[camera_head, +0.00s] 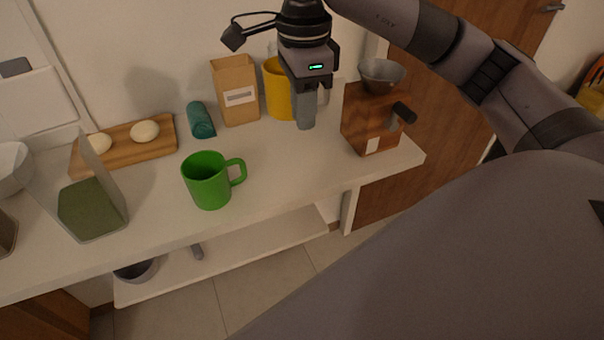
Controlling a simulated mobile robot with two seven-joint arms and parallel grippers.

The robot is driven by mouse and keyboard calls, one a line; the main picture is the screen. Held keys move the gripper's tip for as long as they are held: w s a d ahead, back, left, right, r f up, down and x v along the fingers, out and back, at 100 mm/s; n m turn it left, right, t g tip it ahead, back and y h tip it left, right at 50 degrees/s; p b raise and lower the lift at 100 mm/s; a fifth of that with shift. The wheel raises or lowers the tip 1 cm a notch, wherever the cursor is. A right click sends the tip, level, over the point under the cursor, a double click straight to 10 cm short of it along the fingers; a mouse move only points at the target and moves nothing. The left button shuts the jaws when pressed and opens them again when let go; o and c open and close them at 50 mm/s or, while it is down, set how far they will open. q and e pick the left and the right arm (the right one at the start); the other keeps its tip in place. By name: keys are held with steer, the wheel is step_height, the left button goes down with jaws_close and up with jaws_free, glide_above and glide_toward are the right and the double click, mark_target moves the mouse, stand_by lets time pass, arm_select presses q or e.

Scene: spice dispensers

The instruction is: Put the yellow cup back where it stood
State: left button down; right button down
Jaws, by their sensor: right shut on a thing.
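The yellow cup (277,90) is at the back of the white counter, between the cardboard box and the wooden grinder. It looks upright, and its right part is hidden behind my right gripper (306,122). The gripper comes down from above at the cup's right side, with its fingers together and pointing down, shut on the cup. Whether the cup's base touches the counter I cannot tell. My left gripper is not in view.
A green cup (207,181) stands near the front edge. A board (124,150) with eggs and a clear container (92,208) are at left. Bare counter lies right of the green cup.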

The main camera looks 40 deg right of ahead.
step_height(320, 180, down, 9)
steer(key=shift+r, duration=0.15)
step_height(320, 180, down, 5)
steer(key=shift+f, duration=0.1)
steer(key=shift+f+b, duration=0.15)
steer(key=shift+b, duration=0.3)
steer(key=c, duration=1.1)
jaws_free()
steer(key=shift+c, duration=0.2)
steer(key=shift+r, duration=0.2)
